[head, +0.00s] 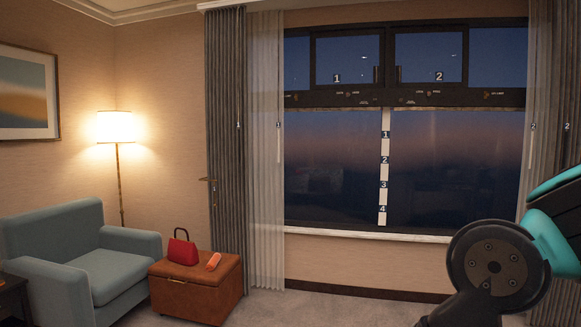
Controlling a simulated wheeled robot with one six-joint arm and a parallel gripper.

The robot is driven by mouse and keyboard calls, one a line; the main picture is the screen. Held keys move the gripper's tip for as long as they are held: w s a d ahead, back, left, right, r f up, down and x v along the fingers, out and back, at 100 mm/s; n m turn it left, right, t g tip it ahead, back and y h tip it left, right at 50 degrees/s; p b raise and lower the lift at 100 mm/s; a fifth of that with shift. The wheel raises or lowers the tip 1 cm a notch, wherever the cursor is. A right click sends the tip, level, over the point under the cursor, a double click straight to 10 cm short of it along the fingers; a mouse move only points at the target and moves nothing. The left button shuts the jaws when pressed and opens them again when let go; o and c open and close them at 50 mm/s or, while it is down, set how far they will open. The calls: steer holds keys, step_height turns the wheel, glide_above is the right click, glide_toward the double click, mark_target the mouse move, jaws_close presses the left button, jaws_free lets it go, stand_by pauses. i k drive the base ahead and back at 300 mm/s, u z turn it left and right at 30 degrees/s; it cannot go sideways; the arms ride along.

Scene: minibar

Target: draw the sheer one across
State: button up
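A sheer pale curtain (264,200) hangs gathered at the left side of the window, with a thin white wand (279,145) on it. Another sheer curtain (539,70) hangs gathered at the right side, also with a white wand (531,150); my arm hides its lower part. The window (330,170) between them is uncovered. Dark grey opaque curtains hang outside the sheers, one on the left (226,170) and one on the right (571,90). Small number tags show on the curtains. My arm shows at the lower right, but my gripper is out of view.
A brown ottoman (190,299) with a red handbag (182,251) and an orange roll-shaped item (213,262) stands before the left curtains. A blue armchair (85,265) and a lit floor lamp (115,128) are further left. Carpet (330,310) before the window is clear.

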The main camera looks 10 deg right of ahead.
mark_target(264, 88)
steer(key=u, duration=0.1)
steer(key=i, duration=3.95)
steer(key=z, duration=0.45)
